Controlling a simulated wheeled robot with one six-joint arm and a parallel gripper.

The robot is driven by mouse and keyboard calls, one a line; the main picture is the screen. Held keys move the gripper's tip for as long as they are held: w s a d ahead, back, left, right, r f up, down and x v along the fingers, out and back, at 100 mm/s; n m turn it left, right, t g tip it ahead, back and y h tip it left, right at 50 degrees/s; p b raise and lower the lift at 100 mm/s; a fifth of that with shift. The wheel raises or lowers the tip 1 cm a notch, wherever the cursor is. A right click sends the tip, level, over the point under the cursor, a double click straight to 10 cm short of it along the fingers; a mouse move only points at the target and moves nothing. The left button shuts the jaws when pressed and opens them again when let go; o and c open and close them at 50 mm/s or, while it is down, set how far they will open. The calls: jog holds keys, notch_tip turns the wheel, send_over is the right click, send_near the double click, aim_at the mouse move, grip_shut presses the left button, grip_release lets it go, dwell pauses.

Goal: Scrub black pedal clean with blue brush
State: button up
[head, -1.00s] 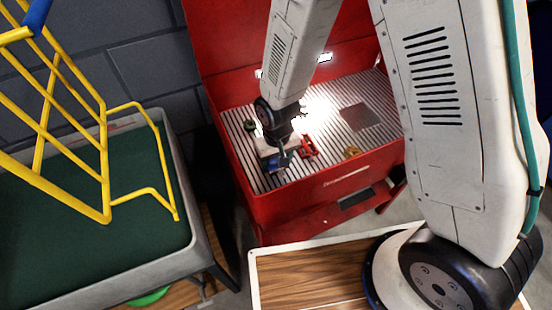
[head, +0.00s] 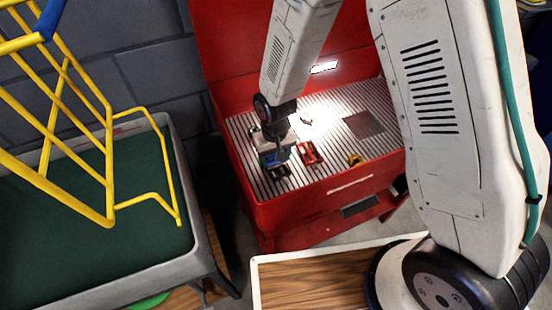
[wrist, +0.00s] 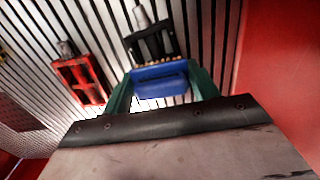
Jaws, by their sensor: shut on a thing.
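My gripper (wrist: 160,88) is shut on the blue brush (wrist: 160,78), its green fingers on either side of it. In the wrist view the brush's tan bristles face the black pedal (wrist: 152,44) and are at its near edge. I cannot tell how firmly they touch. The black pedal lies on the slatted bench floor, its metal spindle pointing away. In the head view my gripper (head: 276,152) is low at the bench's left part. The blue brush (head: 270,158) is partly hidden there, with the black pedal (head: 280,171) just below it.
A red pedal (wrist: 82,80) lies left of the black one in the wrist view. A yellow object (head: 355,160) lies further right in the head view. The red bench (head: 320,192) has raised walls. A yellow rack (head: 110,165) stands at left.

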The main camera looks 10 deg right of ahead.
jog(key=shift+r, duration=2.5)
jog(key=shift+w+r, duration=0.1)
jog(key=w+d+m, duration=0.1)
jog(key=w+d, duration=0.2)
jog(key=d, duration=0.3)
jog(key=w+d+m, duration=0.1)
jog(key=w+d, duration=0.2)
jog(key=d, duration=0.4)
jog(key=w+d+m, duration=0.1)
jog(key=w+d, duration=0.3)
jog(key=d, duration=0.3)
jog(key=shift+d+f, duration=0.15)
jog(key=shift+f, duration=0.25)
